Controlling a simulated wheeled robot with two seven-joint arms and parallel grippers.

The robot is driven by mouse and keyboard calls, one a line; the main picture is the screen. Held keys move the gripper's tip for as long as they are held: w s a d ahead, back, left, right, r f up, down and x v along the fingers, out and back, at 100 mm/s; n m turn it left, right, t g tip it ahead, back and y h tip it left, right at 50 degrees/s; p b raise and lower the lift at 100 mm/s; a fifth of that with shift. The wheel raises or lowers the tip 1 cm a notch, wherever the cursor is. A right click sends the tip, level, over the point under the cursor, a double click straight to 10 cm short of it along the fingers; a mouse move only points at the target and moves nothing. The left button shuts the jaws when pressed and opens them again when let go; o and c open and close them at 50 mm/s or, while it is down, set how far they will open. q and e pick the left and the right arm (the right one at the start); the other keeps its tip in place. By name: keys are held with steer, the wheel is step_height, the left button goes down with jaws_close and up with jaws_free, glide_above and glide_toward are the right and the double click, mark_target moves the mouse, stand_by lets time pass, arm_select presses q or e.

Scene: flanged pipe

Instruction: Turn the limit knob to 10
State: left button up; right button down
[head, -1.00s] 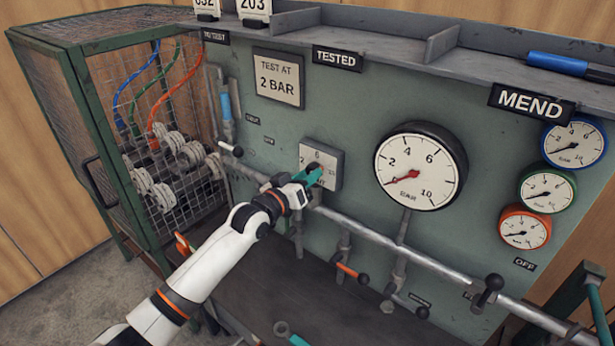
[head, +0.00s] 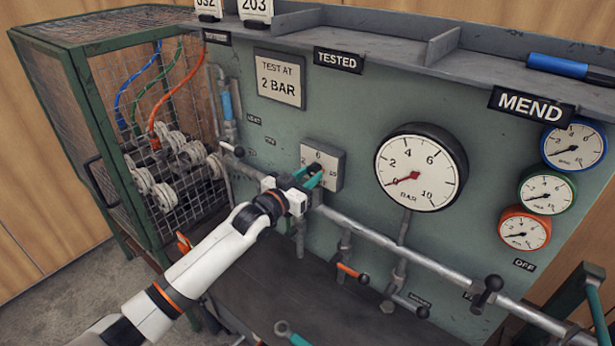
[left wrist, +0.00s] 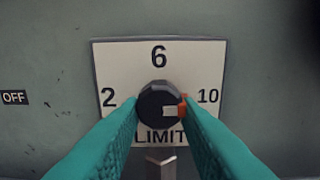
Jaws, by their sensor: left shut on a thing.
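The limit knob (left wrist: 155,103) is black and round, on a white plate (left wrist: 160,50) marked 2, 6, 10 and LIMIT. Its pale pointer mark, with an orange piece beside it, faces right, toward the side of the 10. The plate also shows in the head view (head: 334,158). My left gripper (head: 313,176) reaches it from the lower left. In the left wrist view its teal fingers (left wrist: 158,115) lie on both sides of the knob, shut on it.
A large gauge (head: 418,170) is right of the knob, its red needle near 0. A pipe (head: 400,252) with several valve handles runs below. A mesh cage (head: 150,130) stands left.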

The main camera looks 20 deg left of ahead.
arm_select(q)
steer(key=shift+f, duration=0.15)
steer(key=o, duration=1)
steer(key=shift+c, duration=0.2)
steer(key=b+v, duration=0.1)
steer(key=v, duration=1.1)
steer(key=shift+b, duration=0.35)
